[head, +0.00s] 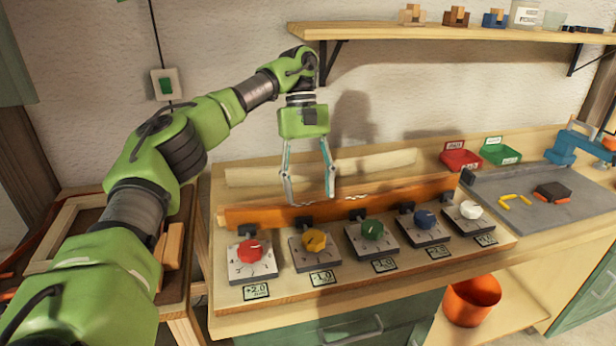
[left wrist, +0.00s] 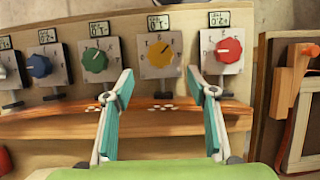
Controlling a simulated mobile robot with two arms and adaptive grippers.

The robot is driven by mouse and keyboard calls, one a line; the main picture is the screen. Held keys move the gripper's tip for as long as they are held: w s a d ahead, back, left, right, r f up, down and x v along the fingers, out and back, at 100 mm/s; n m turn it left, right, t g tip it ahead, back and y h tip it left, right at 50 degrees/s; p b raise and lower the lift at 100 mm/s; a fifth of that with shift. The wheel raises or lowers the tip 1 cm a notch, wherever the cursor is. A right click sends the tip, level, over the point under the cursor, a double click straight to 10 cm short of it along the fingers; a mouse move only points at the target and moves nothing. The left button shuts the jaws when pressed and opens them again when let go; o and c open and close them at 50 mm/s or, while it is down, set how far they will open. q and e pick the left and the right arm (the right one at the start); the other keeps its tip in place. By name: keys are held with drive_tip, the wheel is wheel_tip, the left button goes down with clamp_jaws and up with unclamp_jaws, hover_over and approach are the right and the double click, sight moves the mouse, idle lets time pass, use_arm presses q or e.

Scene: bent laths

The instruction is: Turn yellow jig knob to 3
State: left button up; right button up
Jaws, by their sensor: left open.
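The yellow jig knob (head: 314,240) sits on a light square plate in the row of jig knobs, second from the left, with a display reading -1.0 in front of it. In the left wrist view the yellow knob (left wrist: 160,55) shows between and beyond my fingertips, with numerals on its plate too small to read surely. My left gripper (head: 309,199) points down, open and empty, above the orange lath behind the knobs. It also shows in the left wrist view (left wrist: 160,92), apart from the yellow knob. My right gripper is not in view.
The red knob (head: 249,251) is left of the yellow one, the green knob (head: 372,229) right of it; blue and white knobs follow. An orange bent lath (head: 250,215) lies behind the row. A shelf (head: 440,32) hangs above. An orange bucket (head: 472,300) stands below right.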

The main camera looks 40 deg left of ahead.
use_arm(q)
drive_tip(key=shift+v, duration=1.1)
drive_tip(key=shift+s, duration=0.1)
